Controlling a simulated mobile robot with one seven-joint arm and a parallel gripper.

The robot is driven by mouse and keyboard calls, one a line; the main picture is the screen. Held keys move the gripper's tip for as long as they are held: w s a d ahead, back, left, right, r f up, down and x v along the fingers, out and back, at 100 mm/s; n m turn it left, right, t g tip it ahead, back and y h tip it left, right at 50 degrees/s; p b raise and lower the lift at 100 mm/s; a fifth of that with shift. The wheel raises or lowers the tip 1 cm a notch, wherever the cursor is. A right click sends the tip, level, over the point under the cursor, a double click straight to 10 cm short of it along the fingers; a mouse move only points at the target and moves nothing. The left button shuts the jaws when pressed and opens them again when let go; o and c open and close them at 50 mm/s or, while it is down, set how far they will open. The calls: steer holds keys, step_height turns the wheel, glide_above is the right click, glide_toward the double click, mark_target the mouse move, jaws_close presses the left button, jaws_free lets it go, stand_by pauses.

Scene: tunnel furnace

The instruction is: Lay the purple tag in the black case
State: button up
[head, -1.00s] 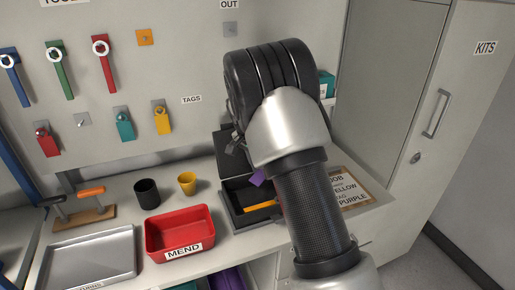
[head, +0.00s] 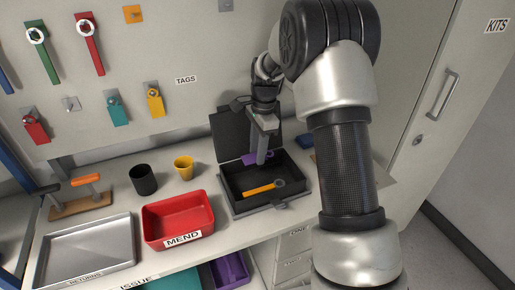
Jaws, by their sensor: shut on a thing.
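The black case (head: 236,207) stands open on the counter, its lid (head: 232,126) raised at the back. A yellow-orange wrench (head: 262,189) lies inside on the case floor. My gripper (head: 262,158) points down over the back part of the case, shut on the purple tag (head: 251,158). The tag shows at the fingertips, near the case's back wall. I cannot tell whether it touches the case. The fingers cover part of the tag.
A red MEND bin (head: 180,222) stands left of the case. Tags hang on the wall behind. A tall KITS cabinet (head: 455,110) stands at the right.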

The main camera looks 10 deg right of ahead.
steer(key=shift+f+b, duration=2.55)
steer(key=shift+f, duration=2.3)
steer(key=o, duration=1.5)
steer(key=shift+c, duration=0.2)
steer(key=shift+w+r, duration=0.1)
